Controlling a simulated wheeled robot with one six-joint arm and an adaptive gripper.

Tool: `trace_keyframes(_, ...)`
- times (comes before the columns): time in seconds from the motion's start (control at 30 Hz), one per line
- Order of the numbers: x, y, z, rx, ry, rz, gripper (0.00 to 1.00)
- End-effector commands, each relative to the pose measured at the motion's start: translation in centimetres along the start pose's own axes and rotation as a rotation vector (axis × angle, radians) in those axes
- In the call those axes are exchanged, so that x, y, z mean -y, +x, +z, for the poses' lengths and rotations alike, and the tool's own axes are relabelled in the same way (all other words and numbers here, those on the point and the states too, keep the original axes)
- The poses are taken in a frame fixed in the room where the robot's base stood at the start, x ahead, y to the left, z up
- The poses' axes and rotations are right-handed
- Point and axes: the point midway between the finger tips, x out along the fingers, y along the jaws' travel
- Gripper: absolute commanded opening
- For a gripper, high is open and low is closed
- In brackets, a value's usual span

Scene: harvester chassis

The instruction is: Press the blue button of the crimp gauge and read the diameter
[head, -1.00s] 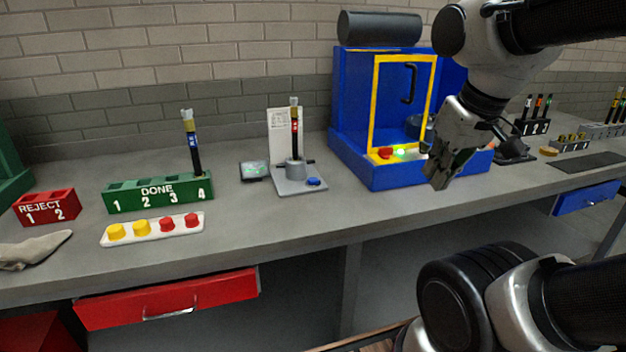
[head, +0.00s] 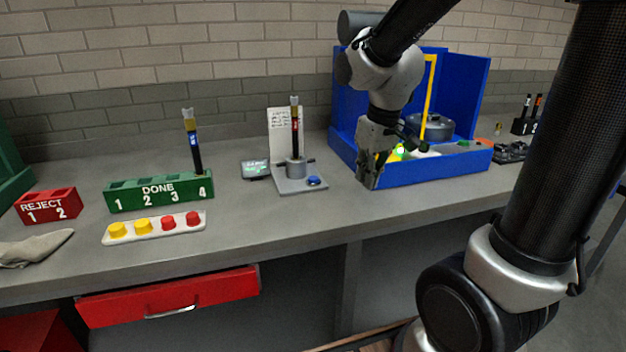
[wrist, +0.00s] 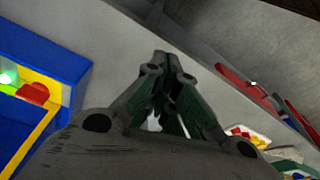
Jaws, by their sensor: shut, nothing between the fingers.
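The crimp gauge (head: 301,184) stands on the bench in the head view, with a grey base and a grey round holder. Its blue button (head: 314,181) is at the front right of the base. A dark hose with a red band (head: 295,130) stands upright in the holder. A small display (head: 256,169) with greenish text lies left of the gauge; its digits are too small to read. My gripper (head: 370,184) points down over the bench, right of the button and apart from it. Its fingers are shut and empty, also in the wrist view (wrist: 158,58).
A blue press box (head: 440,168) with a yellow frame stands right of the gauge, close to my gripper. A green DONE rack (head: 158,193) holds one hose at slot 4. A white tray of caps (head: 154,229) and a red REJECT rack (head: 46,205) are at left. A paper sheet stands behind the gauge.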

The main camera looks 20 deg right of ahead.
Motion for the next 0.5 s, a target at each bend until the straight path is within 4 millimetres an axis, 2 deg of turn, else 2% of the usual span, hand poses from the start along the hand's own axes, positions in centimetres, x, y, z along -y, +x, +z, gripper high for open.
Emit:
trace_keyframes(0.03, 0.2, 1.5, -2.2, -0.017, -0.050, -0.001, 0.00)
trace_keyframes(0.1, 0.4, 3.2, -5.3, -0.062, -0.127, 0.004, 0.00)
trace_keyframes(0.2, 0.6, 5.3, -9.9, -0.145, -0.242, 0.021, 0.00)
trace_keyframes(0.3, 0.6, 6.5, -14.5, -0.250, -0.362, 0.057, 0.00)
trace_keyframes(0.4, 0.2, 6.0, -18.6, -0.368, -0.467, 0.113, 0.00)
trace_keyframes(0.5, -0.1, 4.4, -21.3, -0.464, -0.544, 0.170, 0.00)
